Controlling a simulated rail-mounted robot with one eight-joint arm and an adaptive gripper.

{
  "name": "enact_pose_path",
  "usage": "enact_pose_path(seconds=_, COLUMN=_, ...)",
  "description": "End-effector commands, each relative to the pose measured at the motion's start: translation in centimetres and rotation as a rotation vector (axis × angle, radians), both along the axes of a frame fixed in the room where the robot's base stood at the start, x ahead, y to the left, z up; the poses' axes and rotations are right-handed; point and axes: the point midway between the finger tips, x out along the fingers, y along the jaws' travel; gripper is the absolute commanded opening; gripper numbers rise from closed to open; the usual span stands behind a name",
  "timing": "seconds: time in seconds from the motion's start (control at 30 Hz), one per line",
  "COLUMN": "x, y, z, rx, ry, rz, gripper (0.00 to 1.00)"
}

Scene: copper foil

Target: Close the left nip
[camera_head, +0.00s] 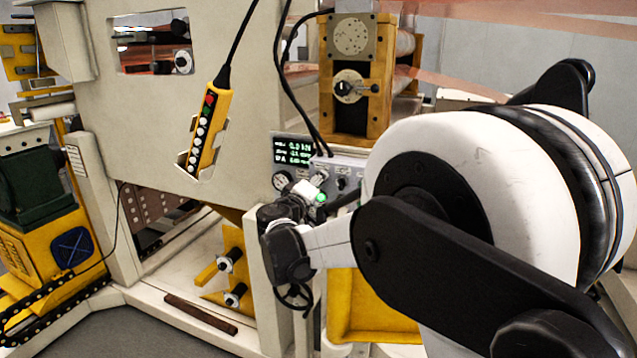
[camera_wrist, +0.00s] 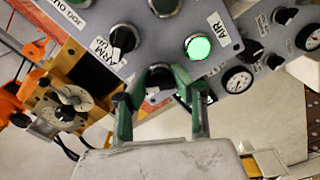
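A grey control panel (camera_wrist: 150,45) fills the upper wrist view, with several black knobs and a lit green button (camera_wrist: 198,46) beside the label AIR. One black selector knob (camera_wrist: 158,76) sits at the panel's lower edge; its label cannot be read. My gripper (camera_wrist: 160,100) has its two fingers apart, one on each side of this knob, with visible gaps. In the head view my gripper (camera_head: 300,190) is small at the panel, partly hidden by my wrist. Which part is the left nip cannot be told; a roller (camera_head: 405,43) shows behind the yellow frame.
A yellow pendant (camera_head: 208,130) hangs on the beige machine wall. A small display (camera_head: 292,150) and gauges (camera_wrist: 237,79) are beside the panel. A yellow block with a round dial (camera_wrist: 68,107) stands at left in the wrist view. Black cables hang near the panel.

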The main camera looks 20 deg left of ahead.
Motion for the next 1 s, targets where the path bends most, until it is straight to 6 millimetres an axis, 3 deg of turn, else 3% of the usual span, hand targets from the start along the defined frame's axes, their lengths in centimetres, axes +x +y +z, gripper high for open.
enact_pose_path(seconds=0.47, x=-0.05, y=-0.03, z=-0.19, rx=-0.1, ry=0.006, rz=0.0, gripper=0.0)
enact_pose_path(seconds=1.0, x=-0.04, y=-0.02, z=-0.29, rx=-0.572, ry=0.033, rz=0.0, gripper=0.0)
